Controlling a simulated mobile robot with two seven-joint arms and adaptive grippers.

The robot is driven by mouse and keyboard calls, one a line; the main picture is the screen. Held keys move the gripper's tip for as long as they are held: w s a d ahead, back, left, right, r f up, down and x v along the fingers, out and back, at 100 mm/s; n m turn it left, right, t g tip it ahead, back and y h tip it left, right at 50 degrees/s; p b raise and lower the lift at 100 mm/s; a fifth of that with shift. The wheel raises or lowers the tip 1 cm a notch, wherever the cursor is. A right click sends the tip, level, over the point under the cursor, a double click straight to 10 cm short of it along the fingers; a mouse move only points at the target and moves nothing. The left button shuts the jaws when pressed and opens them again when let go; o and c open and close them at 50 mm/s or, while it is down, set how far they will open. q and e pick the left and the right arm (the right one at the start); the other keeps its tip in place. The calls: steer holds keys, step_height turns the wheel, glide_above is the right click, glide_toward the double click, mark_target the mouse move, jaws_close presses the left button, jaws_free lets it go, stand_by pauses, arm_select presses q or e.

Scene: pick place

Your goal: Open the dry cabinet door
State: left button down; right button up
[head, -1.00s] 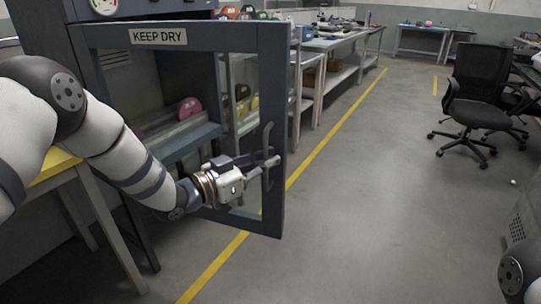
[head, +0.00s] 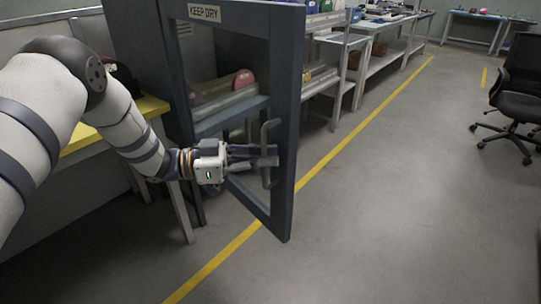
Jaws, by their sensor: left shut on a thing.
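The dry cabinet door (head: 287,85) has a dark blue-grey frame, a glass pane and a "KEEP DRY" label (head: 205,12). It stands swung out from the cabinet, and its free edge is toward the right. A vertical grey handle (head: 266,138) is on the door near that edge. My left gripper (head: 268,155) reaches in from the left and is shut on the handle. Its fingers partly hide the middle of the handle. A shelf with a pink round item (head: 244,79) shows inside the cabinet. My right gripper is not in view.
A yellow-topped table (head: 150,107) stands at left beneath my left arm. Long workbenches (head: 375,28) run behind the door to the back. A black office chair (head: 515,95) is at far right.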

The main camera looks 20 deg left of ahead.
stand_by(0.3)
arm_select(q)
steer(key=c, duration=2)
jaws_free()
steer(key=shift+o, duration=0.2)
steer(key=v, duration=1.2)
steer(key=shift+d+f, duration=0.1)
